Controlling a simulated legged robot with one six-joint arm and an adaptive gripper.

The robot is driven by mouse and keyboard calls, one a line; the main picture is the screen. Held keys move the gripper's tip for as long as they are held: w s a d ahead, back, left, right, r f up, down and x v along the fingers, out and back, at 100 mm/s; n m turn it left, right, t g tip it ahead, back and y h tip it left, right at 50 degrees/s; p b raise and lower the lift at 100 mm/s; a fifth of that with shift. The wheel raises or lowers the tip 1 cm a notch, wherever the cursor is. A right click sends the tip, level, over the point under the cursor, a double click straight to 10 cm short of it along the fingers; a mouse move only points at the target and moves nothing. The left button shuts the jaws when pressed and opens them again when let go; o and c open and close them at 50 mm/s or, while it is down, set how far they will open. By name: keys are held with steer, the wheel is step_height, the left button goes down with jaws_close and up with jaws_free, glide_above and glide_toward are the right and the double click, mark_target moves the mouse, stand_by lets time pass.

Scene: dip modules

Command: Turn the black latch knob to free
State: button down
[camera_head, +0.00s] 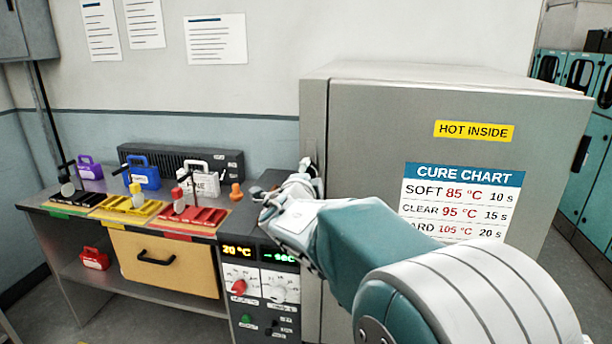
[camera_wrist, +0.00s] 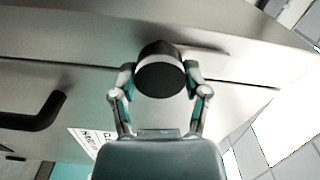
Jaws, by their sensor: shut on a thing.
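The black latch knob (camera_wrist: 160,78) is a round dark cylinder with a pale ring, set on the grey oven front in the wrist view. My gripper (camera_wrist: 160,82) has one finger on each side of the knob and is shut on it. In the head view my gripper (camera_head: 300,182) is at the left edge of the grey oven (camera_head: 375,120), and the knob there is hidden by my gripper and arm. The knob's turn angle cannot be told. A dark seam runs across the oven beside the knob in the wrist view.
A black bar handle (camera_wrist: 35,112) is left of my gripper in the wrist view. A control panel (camera_head: 262,285) with red and white dials stands below my gripper. Left is a bench (camera_head: 65,207) with coloured trays and padlock-shaped blocks. An orange peg (camera_head: 236,192) stands near my gripper.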

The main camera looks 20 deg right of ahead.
steer(key=shift+f, duration=0.25)
steer(key=shift+c, duration=0.5)
jaws_free()
steer(key=shift+a, duration=0.1)
steer(key=shift+r, duration=0.15)
steer(key=v, duration=1.2)
